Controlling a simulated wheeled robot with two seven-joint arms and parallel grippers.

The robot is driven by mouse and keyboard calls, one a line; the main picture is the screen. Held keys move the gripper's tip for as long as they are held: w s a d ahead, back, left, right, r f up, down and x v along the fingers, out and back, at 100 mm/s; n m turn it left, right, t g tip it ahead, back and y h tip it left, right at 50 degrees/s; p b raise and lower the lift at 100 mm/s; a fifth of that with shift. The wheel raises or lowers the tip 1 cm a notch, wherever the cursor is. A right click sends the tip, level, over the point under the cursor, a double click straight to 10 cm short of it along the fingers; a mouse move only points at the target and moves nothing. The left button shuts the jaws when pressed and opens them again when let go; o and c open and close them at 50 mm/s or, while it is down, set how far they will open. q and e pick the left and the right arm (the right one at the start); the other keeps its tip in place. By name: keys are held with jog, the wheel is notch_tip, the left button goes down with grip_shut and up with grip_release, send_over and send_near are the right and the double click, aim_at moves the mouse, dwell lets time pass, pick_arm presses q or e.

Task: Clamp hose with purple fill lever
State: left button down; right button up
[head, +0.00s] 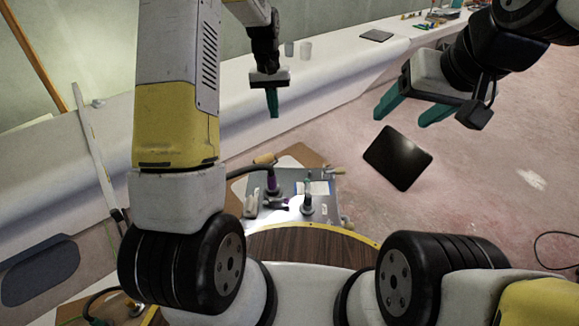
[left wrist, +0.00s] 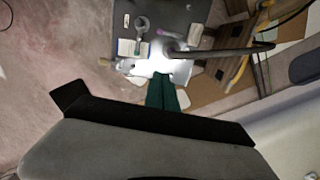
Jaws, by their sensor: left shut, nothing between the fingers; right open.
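A small grey metal work panel (head: 328,206) holds the fittings, below the middle of the head view. On it stands a purple fitting (head: 272,182) with a dark hose (head: 240,172) running off to the left. A dark lever-like piece lies near its foot. A second upright grey fitting (head: 307,198) stands to its right. My left gripper (head: 273,103) is shut and empty, pointing down above and behind the panel. In the left wrist view its teal fingers (left wrist: 163,92) are together, with the dark hose (left wrist: 215,50) beyond them. My right gripper (head: 405,112) is open and empty at the upper right.
A black flat panel (head: 398,158) lies on the pinkish floor right of the work panel. A long white ledge (head: 330,85) runs behind, with cups (head: 305,50) and tools on it. A wooden surface (head: 310,246) lies in front. Brown board pieces lie around the work panel.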

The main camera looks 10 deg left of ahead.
pick_arm(q)
notch_tip(320, 180, down, 21)
jog(key=w+d+g, duration=0.2)
jog(key=shift+w+r+g+y, duration=0.2)
jog(key=shift+g+y, duration=0.2)
jog(key=shift+d, duration=0.1)
jog(key=x, duration=1)
jog(key=shift+s+f, duration=0.15)
jog(key=shift+f, duration=0.05)
jog(key=shift+s+d, duration=0.2)
jog(key=shift+s, duration=1)
jog(key=shift+s+f, duration=0.15)
jog(key=shift+s, duration=0.5)
jog(key=shift+s+d+m, duration=0.15)
jog(key=shift+m, duration=0.55)
